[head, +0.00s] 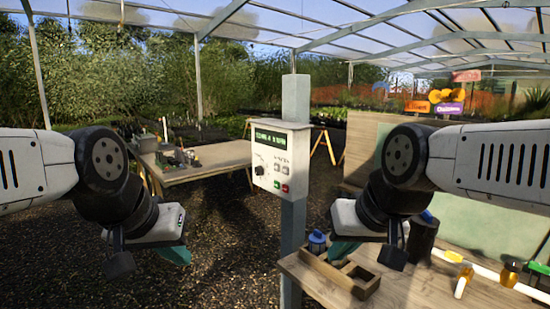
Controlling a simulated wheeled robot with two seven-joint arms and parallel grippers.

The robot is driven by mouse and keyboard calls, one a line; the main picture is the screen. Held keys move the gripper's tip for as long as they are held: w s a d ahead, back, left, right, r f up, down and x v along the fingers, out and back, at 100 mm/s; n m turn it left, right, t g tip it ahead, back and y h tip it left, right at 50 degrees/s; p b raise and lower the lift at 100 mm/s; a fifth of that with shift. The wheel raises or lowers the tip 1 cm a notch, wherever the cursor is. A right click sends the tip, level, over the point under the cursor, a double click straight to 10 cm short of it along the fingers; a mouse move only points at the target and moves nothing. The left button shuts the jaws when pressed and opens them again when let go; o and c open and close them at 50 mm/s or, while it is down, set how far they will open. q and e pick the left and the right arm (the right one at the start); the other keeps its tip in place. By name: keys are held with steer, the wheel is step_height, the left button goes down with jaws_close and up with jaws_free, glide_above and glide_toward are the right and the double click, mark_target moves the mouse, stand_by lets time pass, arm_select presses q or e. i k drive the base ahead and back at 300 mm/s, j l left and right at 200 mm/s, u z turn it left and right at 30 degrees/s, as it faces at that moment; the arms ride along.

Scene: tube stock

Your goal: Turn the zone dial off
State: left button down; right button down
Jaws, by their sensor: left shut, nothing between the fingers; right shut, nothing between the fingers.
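The zone dial (259,170) is a small dark knob at the lower left of the white control box (282,150). The box is fixed to a grey post and has a green-lit display (271,138), whose text I cannot read surely. My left gripper (177,256) is shut and empty, left of and below the box, apart from it. My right gripper (343,251) is shut and empty, right of and below the box, over the front bench. Neither gripper touches the dial. The dial's exact pointer direction is too small to tell.
The grey post (294,240) stands between my arms. A green button (277,184) and a red button (285,187) sit beside the dial. The front bench (415,290) holds a wooden tray (330,272), a blue-topped lantern-like item (317,241) and bottles. A wooden table (215,155) stands behind left.

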mark_target(259, 171)
steer(key=i+u, duration=0.5)
steer(key=u, duration=0.2)
steer(key=i+l+u, duration=0.15)
steer(key=u, duration=0.2)
steer(key=i, duration=0.05)
